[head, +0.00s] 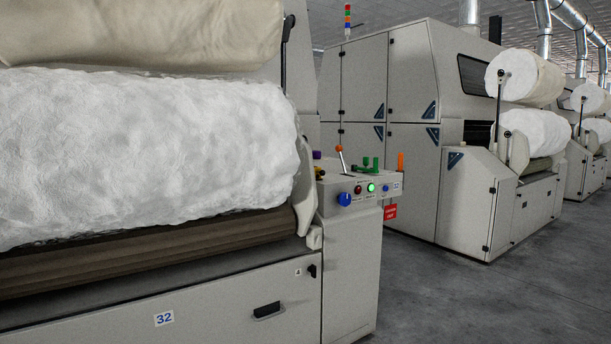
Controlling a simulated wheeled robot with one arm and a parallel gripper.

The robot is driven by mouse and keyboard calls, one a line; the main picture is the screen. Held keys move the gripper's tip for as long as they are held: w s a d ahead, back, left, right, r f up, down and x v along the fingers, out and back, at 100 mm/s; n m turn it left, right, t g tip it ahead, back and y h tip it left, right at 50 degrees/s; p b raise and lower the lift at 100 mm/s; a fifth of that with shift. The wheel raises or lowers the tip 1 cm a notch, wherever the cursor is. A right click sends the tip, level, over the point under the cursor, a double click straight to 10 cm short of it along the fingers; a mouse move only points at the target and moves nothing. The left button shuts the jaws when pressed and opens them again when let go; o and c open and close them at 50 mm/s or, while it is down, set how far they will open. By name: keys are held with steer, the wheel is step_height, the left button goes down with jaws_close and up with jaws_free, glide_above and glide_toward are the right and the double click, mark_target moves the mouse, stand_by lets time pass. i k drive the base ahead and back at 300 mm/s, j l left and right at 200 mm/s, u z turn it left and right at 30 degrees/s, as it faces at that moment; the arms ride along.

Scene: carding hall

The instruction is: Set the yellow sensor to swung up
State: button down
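A small yellow part with black on it (320,174) shows at the left end of the control box on the near carding machine. It may be the yellow sensor. It is partly cut off by the machine's side guard and too small to tell whether it is swung up or down. The control box (352,205) has a blue knob (344,199), a lit green button (371,188) and a dark red button (358,189) on its front. My gripper is not in view.
An orange-tipped lever (341,160), a green part (370,164), a purple part (316,155) and an orange post (401,162) stand around the box top. A large white fibre roll (150,150) fills the left. Grey floor (480,300) is open at the right.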

mark_target(318, 172)
steer(key=i+l+u, duration=0.15)
steer(key=u, duration=0.6)
steer(key=i+l+u, duration=0.2)
steer(key=l, duration=0.3)
steer(key=i+l+u, duration=0.2)
steer(key=l, duration=0.35)
steer(key=i+l+u, duration=0.2)
steer(key=l, duration=0.35)
steer(key=l+u, duration=0.2)
steer(key=l, duration=0.35)
steer(key=i+l, duration=0.1)
steer(key=l, duration=0.8)
